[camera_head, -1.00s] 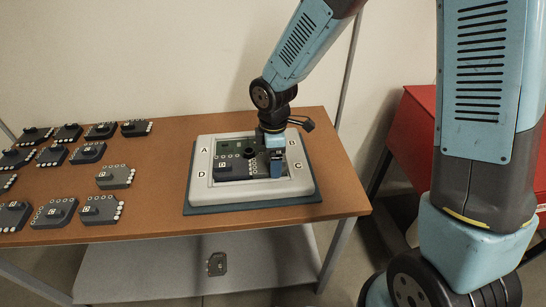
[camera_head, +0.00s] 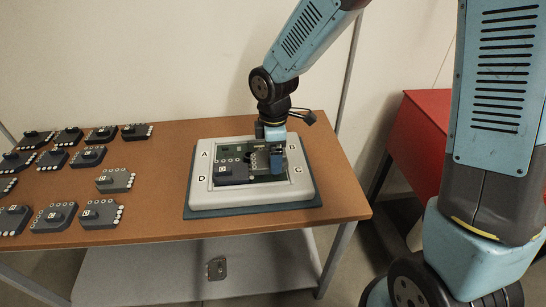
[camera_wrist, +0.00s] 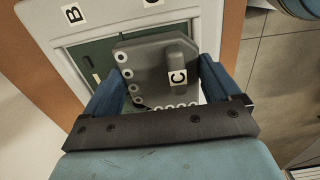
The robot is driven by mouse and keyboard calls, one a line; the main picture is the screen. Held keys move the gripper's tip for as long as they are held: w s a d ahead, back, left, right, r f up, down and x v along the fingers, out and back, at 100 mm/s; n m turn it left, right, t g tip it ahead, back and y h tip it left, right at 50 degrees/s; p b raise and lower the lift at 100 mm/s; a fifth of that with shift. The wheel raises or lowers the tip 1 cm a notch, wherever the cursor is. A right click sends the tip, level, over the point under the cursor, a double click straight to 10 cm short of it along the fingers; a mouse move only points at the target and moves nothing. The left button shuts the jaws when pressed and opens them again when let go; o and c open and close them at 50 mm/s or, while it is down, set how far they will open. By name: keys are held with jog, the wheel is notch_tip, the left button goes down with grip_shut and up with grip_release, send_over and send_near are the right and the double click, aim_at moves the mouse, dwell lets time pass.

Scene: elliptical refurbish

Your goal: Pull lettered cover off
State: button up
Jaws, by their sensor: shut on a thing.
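The grey cover lettered C (camera_wrist: 150,62) sits between the two blue fingers of my gripper (camera_wrist: 165,90) in the wrist view, with its knob and a row of light studs showing. In the head view my gripper (camera_head: 267,162) is shut on this cover (camera_head: 257,160) and holds it above the opening of the light grey frame (camera_head: 225,200). The frame has A, B, C and D at its corners. A dark cover (camera_head: 231,173) lies in the opening near the D corner. Green board (camera_head: 229,149) shows behind it. My gripper partly hides the cover C.
Several similar dark covers (camera_head: 114,180) lie in rows on the left of the brown table (camera_head: 150,200). Another small part (camera_head: 217,268) lies on the lower shelf. A red cabinet (camera_head: 418,135) stands right of the table. The table strip left of the frame is clear.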

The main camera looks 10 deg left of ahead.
notch_tip(320, 180, up, 14)
dwell(1.7)
jog(key=shift+f, duration=0.15)
